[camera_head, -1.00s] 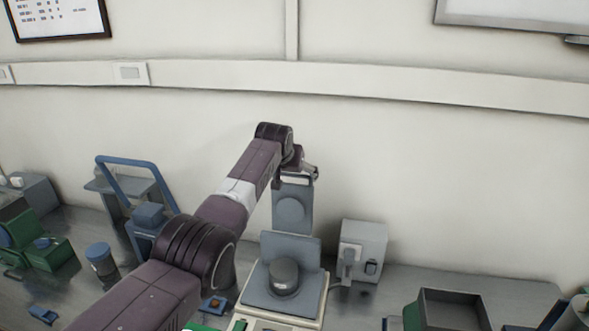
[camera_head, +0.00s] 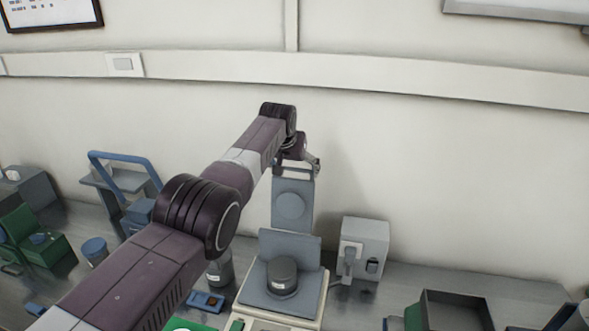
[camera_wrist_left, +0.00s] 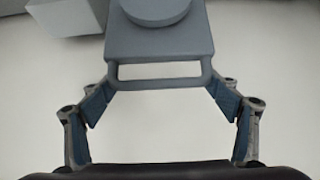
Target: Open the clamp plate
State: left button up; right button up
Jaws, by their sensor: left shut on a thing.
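The clamp plate (camera_head: 293,205) is a blue-grey plate with a round disc on its face and a slotted handle at its top end. It stands upright behind a press-like device with a lower plate (camera_head: 255,296) and a dark cylinder (camera_head: 283,274). My left gripper (camera_head: 297,168) is at the handle end of the clamp plate. In the left wrist view, the fingers of my left gripper (camera_wrist_left: 160,100) close from both sides on the handle (camera_wrist_left: 160,72) of the clamp plate (camera_wrist_left: 160,40). My right gripper is not in view.
A grey box device (camera_head: 363,248) stands right of the press. An open dark tray (camera_head: 455,310) is at the lower right. A press with a blue handle (camera_head: 125,158) and a green device (camera_head: 35,240) stand left. The wall is behind the bench.

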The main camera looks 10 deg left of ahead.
pick_arm(q)
jog(key=shift+s+f, duration=0.15)
jog(key=shift+f, duration=0.1)
jog(key=o, duration=1.5)
jog(key=shift+o, duration=1.1)
jog(key=shift+r, duration=0.2)
jog(key=shift+s+r, duration=0.2)
jog(key=shift+r, duration=0.4)
jog(key=shift+v, duration=1)
jog(key=v, duration=0.8)
jog(key=shift+s+r, duration=0.2)
jog(key=shift+s, duration=0.25)
